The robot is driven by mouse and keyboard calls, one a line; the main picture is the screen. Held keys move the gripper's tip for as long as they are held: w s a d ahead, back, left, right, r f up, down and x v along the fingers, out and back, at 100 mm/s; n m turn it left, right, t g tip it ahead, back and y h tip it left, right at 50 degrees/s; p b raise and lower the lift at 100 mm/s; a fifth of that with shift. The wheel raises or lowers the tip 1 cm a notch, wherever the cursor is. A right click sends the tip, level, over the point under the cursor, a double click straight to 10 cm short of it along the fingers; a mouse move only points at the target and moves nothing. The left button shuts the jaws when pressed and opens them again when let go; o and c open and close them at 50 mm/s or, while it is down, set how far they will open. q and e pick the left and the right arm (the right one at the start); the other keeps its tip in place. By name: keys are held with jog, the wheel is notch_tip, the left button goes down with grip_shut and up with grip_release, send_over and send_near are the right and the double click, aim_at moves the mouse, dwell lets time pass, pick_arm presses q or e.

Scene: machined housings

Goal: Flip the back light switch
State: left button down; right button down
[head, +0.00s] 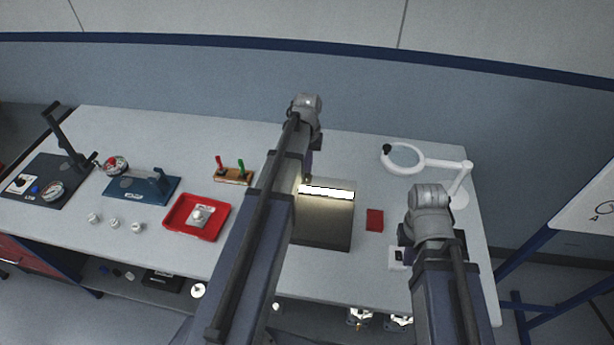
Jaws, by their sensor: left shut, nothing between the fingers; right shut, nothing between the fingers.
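A lit white light bar (327,192) glows at the back of a dark panel (320,234) in the middle of the bench. I cannot clearly make out a switch on it. A small white block with a dark spot (396,257) sits right of the panel, partly hidden by my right arm; I cannot tell if it is a switch. My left arm reaches across the panel's left side. My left gripper (308,179) points down beside the bar's left end, shut and empty, mostly hidden by the arm. My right arm ends over the bench's right part, its fingers hidden behind it.
A red block (375,220) lies right of the panel. A ring magnifier lamp (404,158) stands at the back right. A red tray (195,217), a wooden holder with red and green handles (233,175), a blue fixture (143,188) and gauges are on the left.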

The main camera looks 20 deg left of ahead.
aim_at(307, 175)
pick_arm(q)
jog(key=shift+f+b, duration=0.95)
dwell(0.6)
jog(key=shift+r, duration=0.15)
notch_tip(307, 175, up, 7)
jog(key=p, duration=0.7)
dwell(0.5)
